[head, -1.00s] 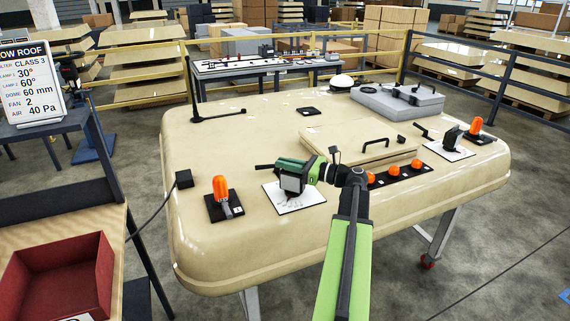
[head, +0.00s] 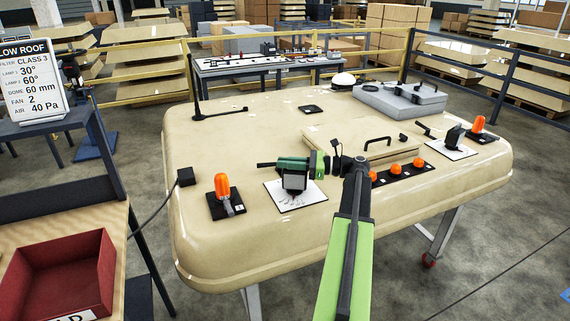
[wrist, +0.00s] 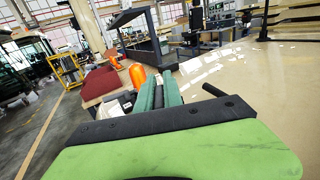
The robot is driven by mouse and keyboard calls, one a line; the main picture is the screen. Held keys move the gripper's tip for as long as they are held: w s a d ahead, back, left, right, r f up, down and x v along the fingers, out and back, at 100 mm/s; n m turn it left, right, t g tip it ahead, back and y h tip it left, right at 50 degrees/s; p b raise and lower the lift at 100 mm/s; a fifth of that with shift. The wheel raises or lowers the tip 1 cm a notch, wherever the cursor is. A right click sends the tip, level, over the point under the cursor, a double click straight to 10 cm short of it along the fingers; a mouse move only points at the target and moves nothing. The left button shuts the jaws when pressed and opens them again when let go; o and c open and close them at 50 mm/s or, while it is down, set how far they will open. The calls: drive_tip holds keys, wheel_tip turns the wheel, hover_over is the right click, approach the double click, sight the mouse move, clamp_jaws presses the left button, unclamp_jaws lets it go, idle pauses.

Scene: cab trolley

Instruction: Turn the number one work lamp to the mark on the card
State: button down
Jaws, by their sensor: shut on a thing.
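The work lamp (head: 295,181) is a small dark box lamp on a white plate with angle marks (head: 284,201), near the roof panel's front left. My gripper (head: 291,164) is shut on the lamp at its top, with the green jaws covering part of it. In the wrist view the green jaws (wrist: 160,94) are close together, with part of the dark and white lamp (wrist: 118,104) beside them. The card (head: 28,80) at the left reads lamp 1 30° and lamp 2 60°. I cannot read which mark the lamp points to.
An orange beacon (head: 223,188) stands just left of the lamp. Several orange lights (head: 396,169) and a raised hatch (head: 352,142) lie to the right. A second lamp (head: 454,137) is at the far right. A red bin (head: 62,274) is at lower left.

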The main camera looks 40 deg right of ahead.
drive_tip(key=c, duration=1.5)
unclamp_jaws()
drive_tip(key=shift+d, duration=0.1)
drive_tip(key=v, duration=1.7)
drive_tip(key=shift+s+d, duration=0.1)
drive_tip(key=shift+s, duration=0.05)
drive_tip(key=shift+f, duration=0.1)
